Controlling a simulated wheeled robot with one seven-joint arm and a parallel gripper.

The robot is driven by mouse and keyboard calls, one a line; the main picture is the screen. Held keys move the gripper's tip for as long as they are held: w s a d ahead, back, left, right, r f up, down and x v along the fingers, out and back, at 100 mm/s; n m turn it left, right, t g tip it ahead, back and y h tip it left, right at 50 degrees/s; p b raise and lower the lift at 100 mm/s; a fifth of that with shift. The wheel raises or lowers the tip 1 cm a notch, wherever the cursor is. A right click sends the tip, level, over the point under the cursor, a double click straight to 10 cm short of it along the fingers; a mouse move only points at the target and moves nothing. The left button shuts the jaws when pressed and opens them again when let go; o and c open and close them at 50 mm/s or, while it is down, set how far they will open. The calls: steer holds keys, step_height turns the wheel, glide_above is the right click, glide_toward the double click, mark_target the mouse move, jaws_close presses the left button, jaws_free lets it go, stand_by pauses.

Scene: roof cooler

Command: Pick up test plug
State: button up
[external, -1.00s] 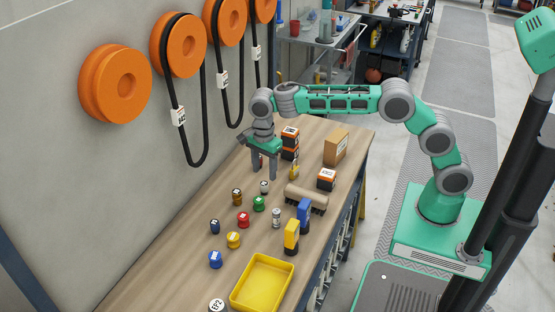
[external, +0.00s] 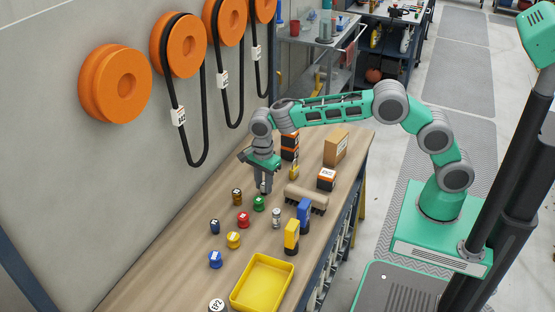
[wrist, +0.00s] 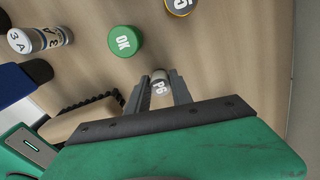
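Which piece is the test plug cannot be read for sure. A small pale grey cylinder with dark lettering (wrist: 160,87) stands between my gripper's fingertips in the wrist view. In the external view only a bit of a small grey piece (external: 263,187) shows under the fingers. My gripper (external: 263,186) points down, low over the bench. Its fingers stand apart on either side of the cylinder (wrist: 160,80), with little gap; contact is hard to make out. A green cap marked OK (external: 259,204) is close by, also seen in the wrist view (wrist: 125,41).
Red (external: 243,220), yellow (external: 233,240) and blue (external: 215,260) caps stand to the front left. A cardboard box (external: 335,148) stands behind.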

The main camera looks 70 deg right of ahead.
jaws_close()
